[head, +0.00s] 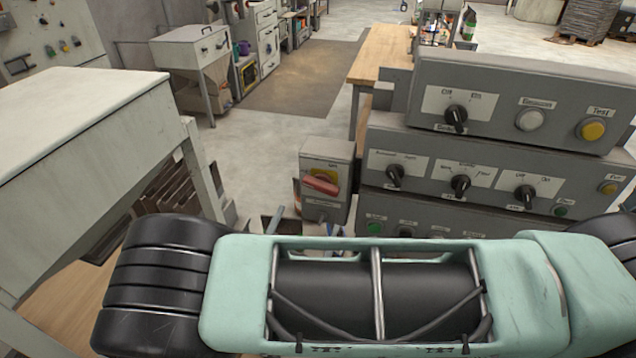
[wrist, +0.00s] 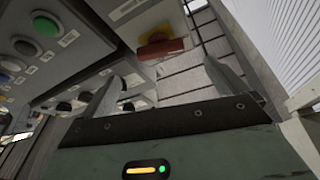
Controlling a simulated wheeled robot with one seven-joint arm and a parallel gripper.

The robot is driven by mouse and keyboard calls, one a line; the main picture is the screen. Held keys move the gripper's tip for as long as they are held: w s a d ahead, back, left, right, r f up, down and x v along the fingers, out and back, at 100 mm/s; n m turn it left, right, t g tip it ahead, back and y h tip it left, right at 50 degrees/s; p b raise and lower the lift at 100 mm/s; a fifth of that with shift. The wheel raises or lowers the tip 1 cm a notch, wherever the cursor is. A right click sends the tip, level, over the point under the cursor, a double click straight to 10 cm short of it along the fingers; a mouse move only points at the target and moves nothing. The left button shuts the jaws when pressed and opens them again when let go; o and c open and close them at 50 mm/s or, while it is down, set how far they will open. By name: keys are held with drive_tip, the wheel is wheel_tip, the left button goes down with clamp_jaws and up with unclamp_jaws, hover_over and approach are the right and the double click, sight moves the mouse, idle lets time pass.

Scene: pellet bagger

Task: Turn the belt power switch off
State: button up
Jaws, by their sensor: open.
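A red rotary handle on a yellow plate (head: 322,182) sits on a small grey box left of the stacked panels. It lies across the plate, and its label is too small to read. The handle also shows in the wrist view (wrist: 160,48), ahead between my fingers and apart from them. My gripper (wrist: 165,68) is open and empty. Black rotary knobs with off/on style labels sit on the top panel (head: 456,117) and the middle panel (head: 525,195). I cannot read which control is marked belt power. My arm hides the lower panel's bottom in the head view.
The top panel also has a white button (head: 529,120) and a yellow button (head: 590,129). A green button (wrist: 45,26) is on a panel at upper left in the wrist view. A pale machine table (head: 85,110) stands at left. Open floor (head: 255,130) lies behind.

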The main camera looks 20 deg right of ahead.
sight(319, 191)
drive_tip(key=p+x, duration=0.3)
drive_tip(key=x, duration=0.3)
drive_tip(key=shift+w+d+r, duration=0.15)
drive_tip(key=shift+r, duration=0.1)
drive_tip(key=shift+p+x, duration=0.3)
drive_tip(key=shift+x, duration=0.5)
drive_tip(key=shift+w+f, duration=0.1)
drive_tip(key=shift+f, duration=0.05)
drive_tip(key=shift+f, duration=0.1)
drive_tip(key=c, duration=1)
